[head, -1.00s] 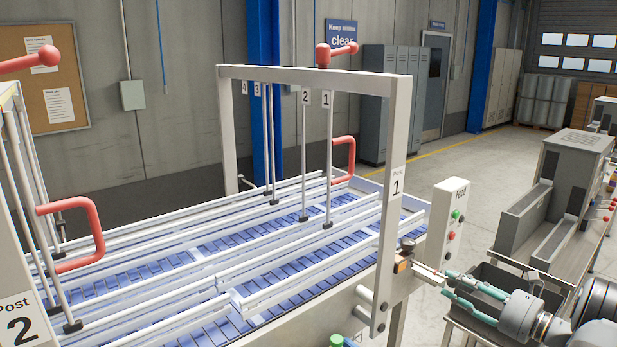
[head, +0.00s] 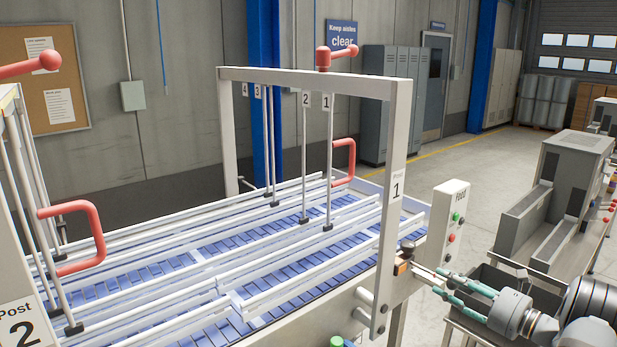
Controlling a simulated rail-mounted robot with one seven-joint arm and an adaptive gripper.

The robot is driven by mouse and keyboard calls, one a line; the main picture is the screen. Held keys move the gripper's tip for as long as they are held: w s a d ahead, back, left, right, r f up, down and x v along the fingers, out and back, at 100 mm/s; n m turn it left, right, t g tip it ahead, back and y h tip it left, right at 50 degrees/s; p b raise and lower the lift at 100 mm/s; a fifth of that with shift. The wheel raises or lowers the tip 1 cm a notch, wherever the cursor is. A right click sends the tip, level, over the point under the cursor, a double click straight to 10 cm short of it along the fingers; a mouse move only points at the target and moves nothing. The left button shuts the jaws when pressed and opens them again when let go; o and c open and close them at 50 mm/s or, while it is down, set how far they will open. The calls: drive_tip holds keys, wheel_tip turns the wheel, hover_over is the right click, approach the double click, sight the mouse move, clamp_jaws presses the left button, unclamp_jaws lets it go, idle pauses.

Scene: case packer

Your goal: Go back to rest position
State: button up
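My gripper (head: 436,282) is at the lower right, pointing left, with its two green fingers apart and nothing visible between them. The fingertips are close to the bracket with the black knob and orange block (head: 403,267) on Post 1. A thin light rod (head: 426,272) sticks out from this bracket toward the fingertips. I cannot tell whether the fingers touch the rod. Post 1 (head: 391,200) is a pale frame standing over the conveyor (head: 190,270), with a red handle on top.
A control box (head: 446,222) with green and red buttons stands behind my gripper. A dark bin (head: 500,277) is under and behind the fingers. A grey machine (head: 567,185) on a table is at the right. Post 2 (head: 20,320) is at the left edge. The aisle floor behind is clear.

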drive_tip(key=shift+w+d, duration=0.1)
drive_tip(key=shift+w, duration=0.05)
drive_tip(key=v, duration=0.8)
drive_tip(key=shift+s+b, duration=0.45)
